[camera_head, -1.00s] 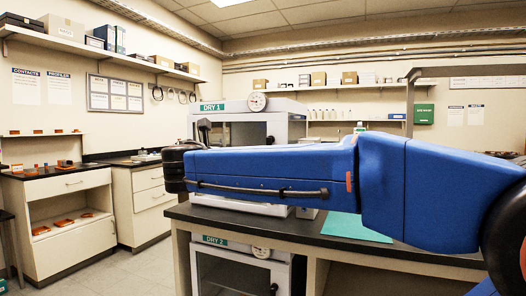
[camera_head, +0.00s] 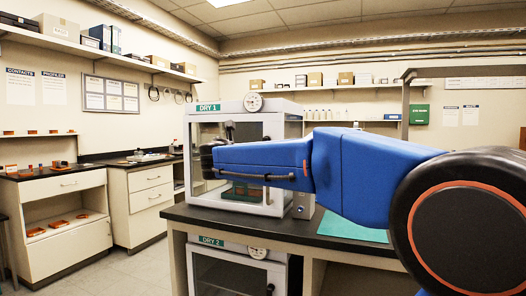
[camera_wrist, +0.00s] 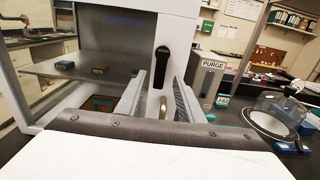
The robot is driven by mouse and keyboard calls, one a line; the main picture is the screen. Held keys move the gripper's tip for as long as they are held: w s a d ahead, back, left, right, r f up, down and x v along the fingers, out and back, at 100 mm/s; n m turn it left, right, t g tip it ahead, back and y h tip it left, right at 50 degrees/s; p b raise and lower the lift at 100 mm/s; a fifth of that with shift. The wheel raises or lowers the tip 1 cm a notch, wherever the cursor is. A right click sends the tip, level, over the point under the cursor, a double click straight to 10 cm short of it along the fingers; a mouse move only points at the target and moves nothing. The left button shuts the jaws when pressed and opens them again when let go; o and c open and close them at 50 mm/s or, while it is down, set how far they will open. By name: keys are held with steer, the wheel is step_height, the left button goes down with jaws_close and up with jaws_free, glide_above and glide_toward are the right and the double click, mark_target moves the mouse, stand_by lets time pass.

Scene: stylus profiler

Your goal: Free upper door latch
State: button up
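The drying cabinet marked DRY 1 (camera_head: 252,105) stands on the bench, its glass front seen past my blue arm. A black latch handle (camera_wrist: 162,66) sits on its white front post in the wrist view, nearly upright and slightly tilted. It also seems to show as a small dark piece in the head view (camera_head: 267,140). A small brass-coloured piece (camera_wrist: 162,106) is lower on the post. My gripper (camera_wrist: 159,84) is open and empty, its grey fingers on either side of the post's lower part, below most of the handle. Contact cannot be told. In the head view the fingers are hidden.
A grey PURGE box (camera_wrist: 207,80) stands close right of the post. A glass dome (camera_wrist: 280,112) is farther right. Inside the cabinet, a shelf (camera_wrist: 85,65) holds small boxes. A second cabinet, DRY 2 (camera_head: 225,270), is below the bench. A green mat (camera_head: 345,226) lies on the bench.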

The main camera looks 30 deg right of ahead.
steer(key=x, duration=0.4)
jaws_close()
